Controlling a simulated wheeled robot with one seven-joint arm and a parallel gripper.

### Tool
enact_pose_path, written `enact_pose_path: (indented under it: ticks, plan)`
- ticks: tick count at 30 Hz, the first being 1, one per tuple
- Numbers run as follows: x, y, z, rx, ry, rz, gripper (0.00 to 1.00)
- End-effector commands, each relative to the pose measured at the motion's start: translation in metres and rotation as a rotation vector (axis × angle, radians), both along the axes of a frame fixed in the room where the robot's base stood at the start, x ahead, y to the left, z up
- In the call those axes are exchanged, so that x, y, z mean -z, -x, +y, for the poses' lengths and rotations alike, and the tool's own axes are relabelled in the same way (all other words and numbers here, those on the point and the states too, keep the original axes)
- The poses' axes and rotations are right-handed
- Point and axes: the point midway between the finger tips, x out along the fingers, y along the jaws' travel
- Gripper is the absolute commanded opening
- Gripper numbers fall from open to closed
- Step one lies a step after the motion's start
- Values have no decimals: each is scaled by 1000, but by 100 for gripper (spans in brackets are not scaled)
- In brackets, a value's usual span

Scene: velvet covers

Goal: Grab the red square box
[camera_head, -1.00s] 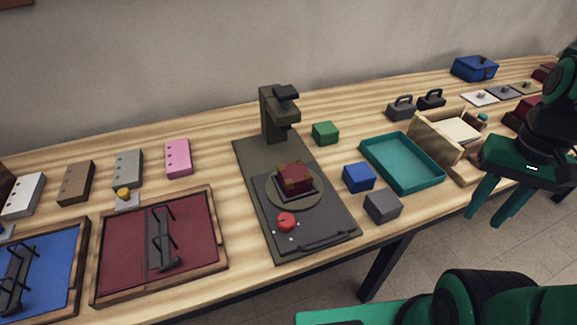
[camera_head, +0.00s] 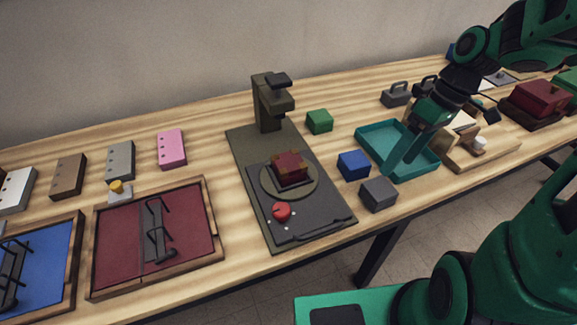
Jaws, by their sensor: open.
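A small red square box (camera_head: 290,163), dark red with brownish corner patches, sits on a square dark holder on the round plate of an olive-grey stand (camera_head: 240,150), in the middle of the table. A larger dark red lidded box (camera_head: 540,98) is at the far right. My gripper (camera_head: 402,158) is open and empty, fingers pointing down over the teal tray (camera_head: 372,158), to the right of the small red box and apart from it. Its fingers overlap, so their gap is hard to see.
A green cube (camera_head: 319,121) is behind. The stand's upright column (camera_head: 268,105) rises behind the red box. A red knob (camera_head: 281,211) is in front.

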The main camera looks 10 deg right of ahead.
Motion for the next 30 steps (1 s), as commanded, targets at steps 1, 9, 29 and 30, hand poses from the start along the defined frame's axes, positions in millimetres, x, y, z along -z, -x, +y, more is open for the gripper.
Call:
enact_pose_path:
  ticks: [1,9,29,30]
  plan:
    - [7,-13,13,-100,-56,-15,75]
    - [22,-61,90,-613,-416,-215,75]
    - [13,-82,176,-1021,-882,-629,75]
    - [15,-81,181,-1021,-879,-629,75]
